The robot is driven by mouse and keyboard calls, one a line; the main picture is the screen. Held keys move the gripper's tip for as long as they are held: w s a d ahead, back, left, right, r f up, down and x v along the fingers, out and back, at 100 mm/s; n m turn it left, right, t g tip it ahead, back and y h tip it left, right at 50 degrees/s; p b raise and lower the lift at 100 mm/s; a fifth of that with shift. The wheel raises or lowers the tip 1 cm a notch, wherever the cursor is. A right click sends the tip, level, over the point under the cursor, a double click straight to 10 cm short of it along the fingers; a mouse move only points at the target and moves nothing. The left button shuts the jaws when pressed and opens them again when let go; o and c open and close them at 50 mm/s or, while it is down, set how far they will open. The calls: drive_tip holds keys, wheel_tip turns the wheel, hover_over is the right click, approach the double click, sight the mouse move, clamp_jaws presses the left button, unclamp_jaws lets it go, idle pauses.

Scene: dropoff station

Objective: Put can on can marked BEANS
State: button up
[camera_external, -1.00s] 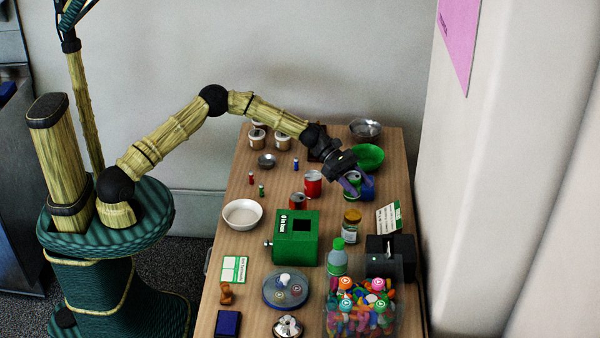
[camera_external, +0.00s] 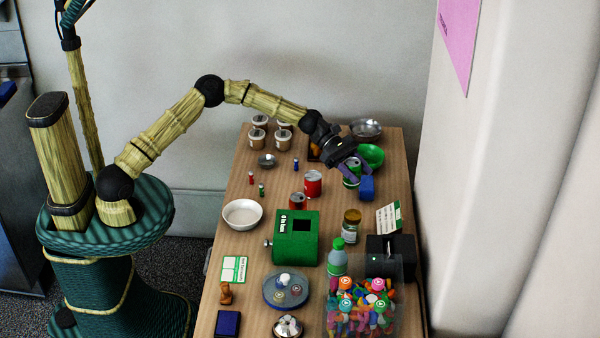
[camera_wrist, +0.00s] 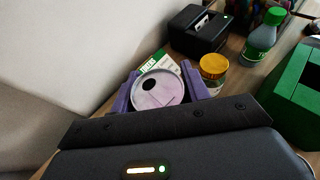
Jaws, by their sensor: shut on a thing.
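My gripper (camera_external: 353,167) has purple fingers shut on a green can (camera_external: 350,177), over the right part of the table. In the wrist view the can's round pale lid with a dark hole (camera_wrist: 158,90) shows between the fingers. A larger red can (camera_external: 313,184) stands upright to the left of my gripper. A smaller red can (camera_external: 297,201) stands nearer the front, to its left. No BEANS lettering is readable on either. Whether the held can is clear of the table is hard to tell.
A blue block (camera_external: 367,188) is just right of the held can. A green bowl (camera_external: 371,155) and metal bowl (camera_external: 365,128) lie behind. A jar (camera_external: 351,224), green box (camera_external: 296,240) and bottle (camera_external: 337,260) stand in front. The wall is close on the right.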

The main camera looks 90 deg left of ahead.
wheel_tip(320, 180, up, 8)
drive_tip(key=p, duration=0.6)
hover_over(318, 178)
drive_tip(key=shift+a+f+n+y+b, duration=0.1)
drive_tip(key=shift+f+n+y+b, duration=0.2)
drive_tip(key=shift+y, duration=0.1)
wheel_tip(318, 178, down, 6)
drive_tip(key=shift+f, duration=0.1)
drive_tip(key=shift+f, duration=1.85)
drive_tip(key=shift+f, duration=0.2)
